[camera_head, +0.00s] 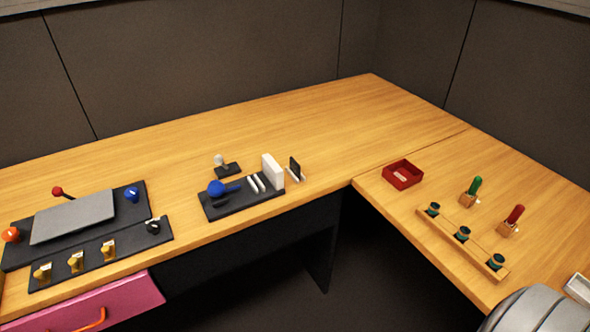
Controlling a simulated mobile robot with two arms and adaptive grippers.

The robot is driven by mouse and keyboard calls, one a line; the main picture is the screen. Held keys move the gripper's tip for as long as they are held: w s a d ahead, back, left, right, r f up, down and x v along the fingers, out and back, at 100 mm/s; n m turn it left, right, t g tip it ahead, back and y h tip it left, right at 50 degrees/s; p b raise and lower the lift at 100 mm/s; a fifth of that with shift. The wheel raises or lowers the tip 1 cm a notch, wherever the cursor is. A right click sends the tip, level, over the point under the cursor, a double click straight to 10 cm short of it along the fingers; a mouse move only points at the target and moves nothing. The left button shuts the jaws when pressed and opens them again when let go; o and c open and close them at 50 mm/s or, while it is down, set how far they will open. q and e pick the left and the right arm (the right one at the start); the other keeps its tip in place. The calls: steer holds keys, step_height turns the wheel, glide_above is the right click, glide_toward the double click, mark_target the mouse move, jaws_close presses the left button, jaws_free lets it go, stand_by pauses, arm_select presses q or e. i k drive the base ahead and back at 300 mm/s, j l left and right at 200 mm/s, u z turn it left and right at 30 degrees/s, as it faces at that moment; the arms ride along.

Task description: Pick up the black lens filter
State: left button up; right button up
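A small dark upright plate (295,168), which looks like the black lens filter, stands on the wooden desk just right of a white upright block (272,171). A pale edge or small stand shows at its lower right. It is too small to tell how it is held. Neither of my grippers is in view, and nothing is seen touching the plate.
The trackball panel (238,203) with a blue ball lies left of the white block. Farther left is a black control panel (140,240). A red tray (402,174) and a wooden rack (440,235) sit on the right desk. The desk behind the plate is clear.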

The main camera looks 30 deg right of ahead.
mark_target(295, 167)
steer(key=z, duration=0.7)
steer(key=l+z, duration=0.45)
steer(key=l, duration=0.15)
steer(key=i+l+z, duration=0.2)
steer(key=l+z, duration=0.3)
steer(key=l, duration=0.15)
